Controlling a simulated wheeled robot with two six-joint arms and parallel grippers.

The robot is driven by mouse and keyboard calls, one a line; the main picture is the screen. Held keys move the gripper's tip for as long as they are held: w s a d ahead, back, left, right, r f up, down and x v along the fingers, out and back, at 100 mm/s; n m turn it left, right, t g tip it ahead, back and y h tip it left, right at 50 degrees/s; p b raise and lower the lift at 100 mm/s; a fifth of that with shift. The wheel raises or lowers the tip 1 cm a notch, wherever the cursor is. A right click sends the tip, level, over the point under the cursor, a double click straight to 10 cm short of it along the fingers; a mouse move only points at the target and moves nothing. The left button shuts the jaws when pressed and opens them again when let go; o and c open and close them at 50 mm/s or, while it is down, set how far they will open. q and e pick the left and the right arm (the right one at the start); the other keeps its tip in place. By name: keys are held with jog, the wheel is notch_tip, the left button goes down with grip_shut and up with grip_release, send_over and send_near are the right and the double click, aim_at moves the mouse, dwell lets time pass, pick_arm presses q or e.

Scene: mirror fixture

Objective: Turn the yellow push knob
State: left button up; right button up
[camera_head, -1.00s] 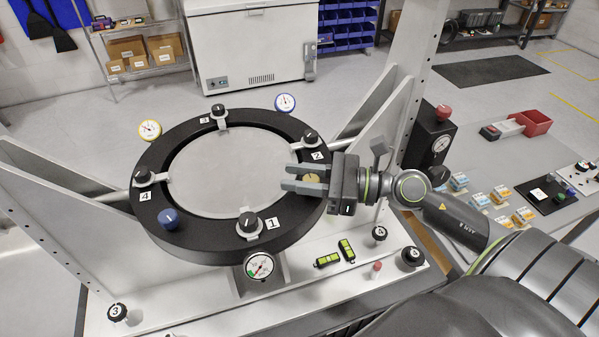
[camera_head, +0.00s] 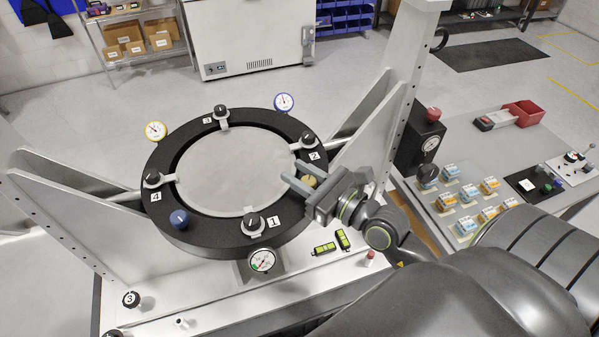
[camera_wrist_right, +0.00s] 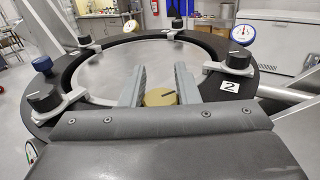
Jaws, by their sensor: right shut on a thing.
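The yellow push knob (camera_head: 309,181) sits on the right side of the black ring (camera_head: 185,240), between the labels 1 and 2. My right gripper (camera_head: 291,171) reaches in from the lower right with its fingers on either side of the knob, shut on it. The right wrist view shows the yellow knob (camera_wrist_right: 160,97), with a dark line on its top, between the two grey fingers (camera_wrist_right: 160,68). The fingertips extend past the knob over the ring's inner edge. My left gripper is not in view.
Black clamp knobs labelled 1 (camera_head: 252,223), 2 (camera_head: 308,139), 3 (camera_head: 220,112) and 4 (camera_head: 153,177) stand around the ring. A blue knob (camera_head: 179,219) is at its front left. Gauges and a slanted frame plate (camera_head: 360,130) flank the ring.

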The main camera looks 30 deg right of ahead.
jog(key=shift+d+m+h, duration=0.1)
jog(key=shift+m+h, duration=0.4)
jog(key=shift+h, duration=0.4)
jog(key=o, duration=1)
jog(key=shift+c, duration=0.2)
jog(key=b+v, duration=0.1)
jog(key=v, duration=1.6)
jog(key=shift+s+f, duration=0.15)
jog(key=shift+f, duration=0.15)
